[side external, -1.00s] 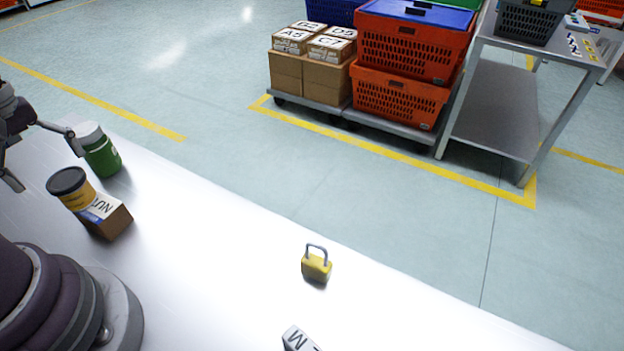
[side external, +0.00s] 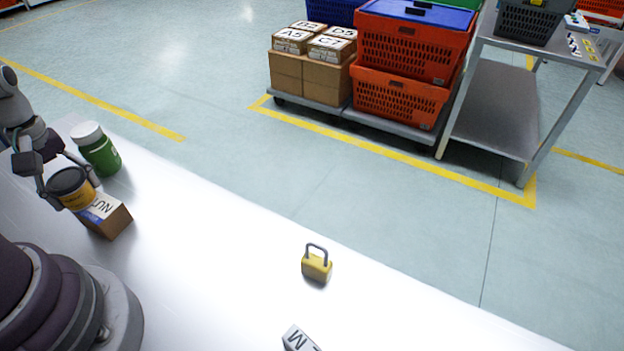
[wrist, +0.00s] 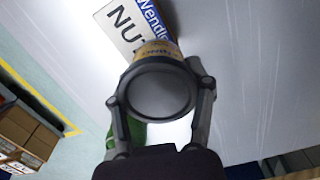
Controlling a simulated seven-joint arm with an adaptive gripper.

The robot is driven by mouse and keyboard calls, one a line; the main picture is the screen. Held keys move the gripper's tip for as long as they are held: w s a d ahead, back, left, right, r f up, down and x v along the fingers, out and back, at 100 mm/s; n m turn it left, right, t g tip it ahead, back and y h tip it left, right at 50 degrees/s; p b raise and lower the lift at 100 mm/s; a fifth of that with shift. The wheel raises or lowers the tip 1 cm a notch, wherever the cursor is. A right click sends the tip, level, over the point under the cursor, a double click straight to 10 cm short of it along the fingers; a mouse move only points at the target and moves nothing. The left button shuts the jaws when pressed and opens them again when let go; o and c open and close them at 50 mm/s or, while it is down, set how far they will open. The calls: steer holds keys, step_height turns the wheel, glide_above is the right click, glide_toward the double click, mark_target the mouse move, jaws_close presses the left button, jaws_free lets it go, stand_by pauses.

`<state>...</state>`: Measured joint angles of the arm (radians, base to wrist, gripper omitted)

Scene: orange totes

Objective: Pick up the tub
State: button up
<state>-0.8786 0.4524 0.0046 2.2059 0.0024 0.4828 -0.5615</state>
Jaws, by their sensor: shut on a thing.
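The tub (side external: 76,192) is yellow with a black lid and stands at the left of the white table, tilted in the picture, beside or on a brown box marked NUT (side external: 107,215). My gripper (side external: 70,196) is shut on the tub, with a finger on either side near the lid. In the wrist view the tub's dark round lid (wrist: 160,92) sits between the two fingers of my gripper (wrist: 160,100). The box label (wrist: 130,22) shows beyond the tub. I cannot tell whether the tub touches the box.
A green jar with a white lid (side external: 98,150) stands close behind the tub. A yellow padlock (side external: 316,266) and a white block marked M (side external: 298,340) lie farther right. The middle of the table (side external: 215,235) is clear. Orange totes (side external: 400,97) stand on the floor beyond.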

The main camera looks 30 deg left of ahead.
mark_target(79, 180)
steer(key=shift+c, duration=1.1)
steer(key=shift+r, duration=0.1)
steer(key=shift+m, duration=0.3)
step_height(79, 180, up, 9)
steer(key=shift+d+r, duration=0.1)
steer(key=shift+r, duration=0.05)
steer(key=shift+w+d+m, duration=0.15)
steer(key=shift+d+m, duration=0.2)
steer(key=shift+m, duration=0.55)
steer(key=m, duration=0.2)
steer(key=d+m, duration=0.1)
steer(key=m, duration=0.1)
steer(key=d+f+m, duration=0.1)
steer(key=m, duration=0.1)
steer(key=shift+w+m, duration=0.25)
steer(key=shift+m, duration=0.45)
step_height(79, 180, down, 8)
steer(key=shift+d+f, duration=0.1)
steer(key=shift+d, duration=0.05)
steer(key=o, duration=1.2)
steer(key=shift+o, duration=0.2)
